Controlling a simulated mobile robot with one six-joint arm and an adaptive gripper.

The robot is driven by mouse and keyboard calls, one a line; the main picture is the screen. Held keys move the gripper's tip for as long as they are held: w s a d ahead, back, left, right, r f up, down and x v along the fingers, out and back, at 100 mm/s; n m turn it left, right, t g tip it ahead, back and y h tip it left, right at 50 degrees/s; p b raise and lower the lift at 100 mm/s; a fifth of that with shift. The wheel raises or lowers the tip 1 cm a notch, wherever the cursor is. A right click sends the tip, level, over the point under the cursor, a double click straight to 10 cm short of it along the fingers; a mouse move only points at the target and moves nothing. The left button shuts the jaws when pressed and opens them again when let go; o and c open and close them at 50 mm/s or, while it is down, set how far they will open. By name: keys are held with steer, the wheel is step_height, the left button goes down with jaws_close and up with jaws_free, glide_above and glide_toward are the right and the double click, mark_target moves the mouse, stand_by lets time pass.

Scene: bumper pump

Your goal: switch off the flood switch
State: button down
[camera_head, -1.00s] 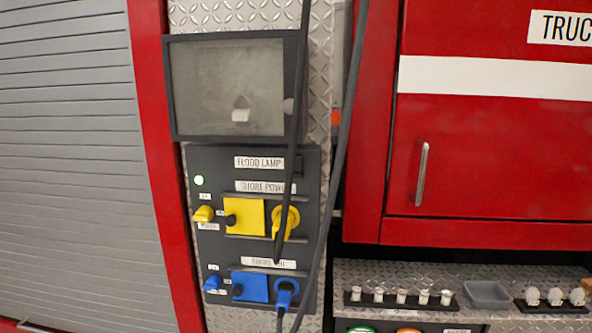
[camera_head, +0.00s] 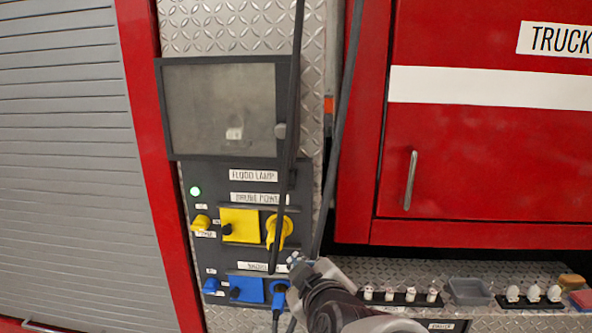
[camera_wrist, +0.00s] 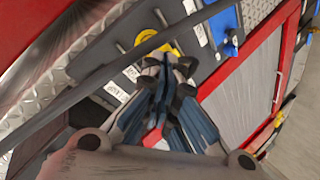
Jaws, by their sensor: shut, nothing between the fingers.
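A dark-framed cover with a cloudy pane (camera_head: 222,110) is shut on the upper part of the panel. A small pale switch-like part (camera_head: 234,134) shows dimly behind the pane; its position cannot be read. The FLOOD LAMP label (camera_head: 254,175) is just below the cover, with a green light (camera_head: 195,191) lit at lower left. My gripper (camera_head: 296,262) is at the panel's lower right, below and right of the cover, beside the blue connector. In the wrist view my gripper (camera_wrist: 163,66) is shut and empty, its tips near the yellow connector (camera_wrist: 150,45).
Yellow plugs (camera_head: 240,225) and blue plugs (camera_head: 248,288) stick out of the panel. A red cabinet (camera_head: 480,160) and a shelf with a grey tray (camera_head: 470,290) are at right.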

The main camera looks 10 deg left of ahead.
mark_target(288, 180)
steer(key=w+a+r+n+t+h+p, duration=0.3)
steer(key=a+r+n+t+h+p, duration=0.1)
steer(key=a+r+n+t+p, duration=0.1)
step_height(288, 180, up, 2)
steer(key=shift+w+a+r+n+t+p, duration=0.25)
steer(key=shift+w+a+n+t+p, duration=0.1)
steer(key=shift+a+n+t, duration=0.6)
steer(key=shift+a, duration=0.15)
steer(key=w, duration=0.4)
steer(key=w+r, duration=0.1)
steer(key=w, duration=0.4)
steer(key=w+b, duration=0.1)
steer(key=w, duration=0.3)
steer(key=shift+w+r, duration=0.35)
steer(key=shift+w, duration=0.05)
steer(key=shift+r+g, duration=0.15)
steer(key=shift+g, duration=0.1)
